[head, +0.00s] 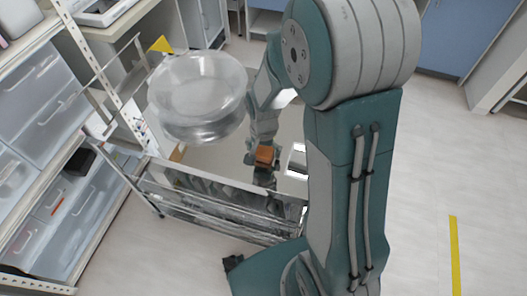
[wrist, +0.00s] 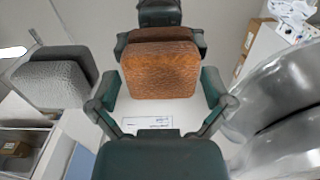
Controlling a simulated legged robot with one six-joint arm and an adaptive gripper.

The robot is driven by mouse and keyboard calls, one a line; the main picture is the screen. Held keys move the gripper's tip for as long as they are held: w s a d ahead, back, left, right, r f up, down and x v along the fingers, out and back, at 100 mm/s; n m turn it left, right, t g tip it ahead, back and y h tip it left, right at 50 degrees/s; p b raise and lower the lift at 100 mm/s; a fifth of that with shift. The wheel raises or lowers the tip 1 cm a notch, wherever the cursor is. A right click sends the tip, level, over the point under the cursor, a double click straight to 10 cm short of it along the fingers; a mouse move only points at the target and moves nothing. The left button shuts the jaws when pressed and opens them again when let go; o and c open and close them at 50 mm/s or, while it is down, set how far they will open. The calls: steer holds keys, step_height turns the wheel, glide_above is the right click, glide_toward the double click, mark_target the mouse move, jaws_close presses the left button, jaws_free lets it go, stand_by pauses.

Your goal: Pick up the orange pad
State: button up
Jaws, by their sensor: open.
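The orange pad (wrist: 160,72) is a rounded, textured orange-brown block, upper middle in the wrist view. In the head view the pad (head: 265,155) is a small orange patch at the end of my arm, partly hidden by it. My gripper (wrist: 160,88) is open, with dark finger parts above, below and at both sides of the pad in the wrist view. The pad lies between them in the picture; I cannot tell whether they touch it. My gripper (head: 263,167) is small in the head view, over the trolley.
A clear round container (head: 197,103) stands left of my arm; clear curved walls (wrist: 290,105) fill the wrist view's right side. A metal-railed trolley (head: 215,205) is below my gripper. A grey textured block (wrist: 52,82) is left of the pad. Drawer shelving (head: 50,150) stands left; floor is open right.

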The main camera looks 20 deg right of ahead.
mark_target(262, 150)
steer(key=shift+a, duration=0.2)
steer(key=c, duration=0.5)
steer(key=shift+r, duration=0.15)
steer(key=shift+r, duration=0.3)
step_height(262, 150, up, 2)
steer(key=shift+r, duration=0.15)
steer(key=w+d+r, duration=0.2)
steer(key=d+r, duration=0.1)
steer(key=d, duration=0.1)
steer(key=w+d+r, duration=0.2)
steer(key=d+r, duration=0.1)
steer(key=d, duration=0.1)
steer(key=w+d+r, duration=0.3)
steer(key=d+r, duration=0.1)
steer(key=shift+d, duration=0.15)
steer(key=shift+c, duration=0.2)
